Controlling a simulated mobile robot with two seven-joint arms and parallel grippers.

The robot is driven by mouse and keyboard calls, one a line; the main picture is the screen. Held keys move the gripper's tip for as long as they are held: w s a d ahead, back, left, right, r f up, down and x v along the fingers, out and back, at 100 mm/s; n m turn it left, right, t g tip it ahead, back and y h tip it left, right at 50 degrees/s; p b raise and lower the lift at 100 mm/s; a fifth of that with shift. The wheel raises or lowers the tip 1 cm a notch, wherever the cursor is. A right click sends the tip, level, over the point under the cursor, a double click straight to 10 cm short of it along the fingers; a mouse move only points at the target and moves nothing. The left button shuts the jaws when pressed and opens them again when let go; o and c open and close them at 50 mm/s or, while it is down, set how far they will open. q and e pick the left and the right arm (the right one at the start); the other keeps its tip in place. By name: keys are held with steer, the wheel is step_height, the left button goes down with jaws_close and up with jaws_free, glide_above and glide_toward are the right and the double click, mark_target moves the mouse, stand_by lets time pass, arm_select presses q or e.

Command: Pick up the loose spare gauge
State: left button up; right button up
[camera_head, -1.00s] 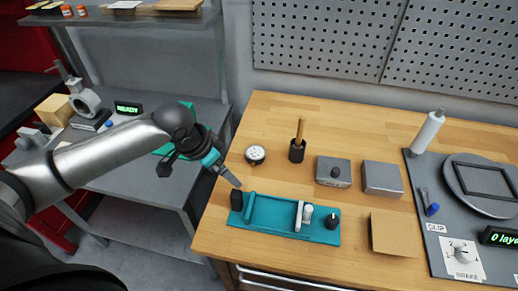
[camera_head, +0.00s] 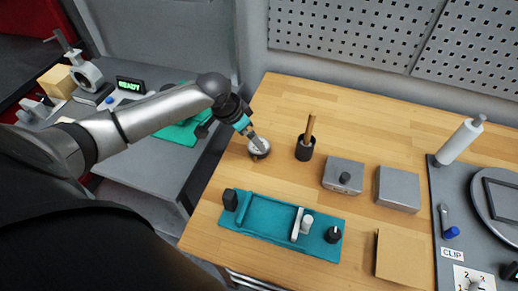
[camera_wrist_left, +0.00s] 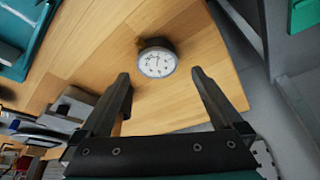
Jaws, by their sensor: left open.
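The loose gauge (camera_head: 258,149) is a small round dial with a white face and dark rim. It lies on the wooden table near its left edge. It also shows in the left wrist view (camera_wrist_left: 157,62), face toward the camera, just beyond the fingertips. My left gripper (camera_head: 258,143) is at the gauge in the head view and hides part of it. In the left wrist view my left gripper (camera_wrist_left: 160,76) is open, its two fingers apart on either side of the gauge's line, with nothing between them. My right gripper is not in view.
A dark cup with a wooden handle (camera_head: 305,149) stands right of the gauge. A teal tray (camera_head: 262,221) lies in front. Grey boxes (camera_head: 398,188) sit to the right on the wooden table (camera_head: 352,140). A grey side bench (camera_head: 140,165) is at left.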

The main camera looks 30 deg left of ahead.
mark_target(254, 152)
arm_select(q)
steer(key=shift+d+b+x, duration=0.1)
steer(key=shift+b+x, duration=0.15)
steer(key=shift+x, duration=1.25)
steer(key=shift+d+b+x, duration=0.15)
steer(key=shift+b+x, duration=0.1)
steer(key=shift+x, duration=1.3)
steer(key=shift+s, duration=0.1)
steer(key=c, duration=1.4)
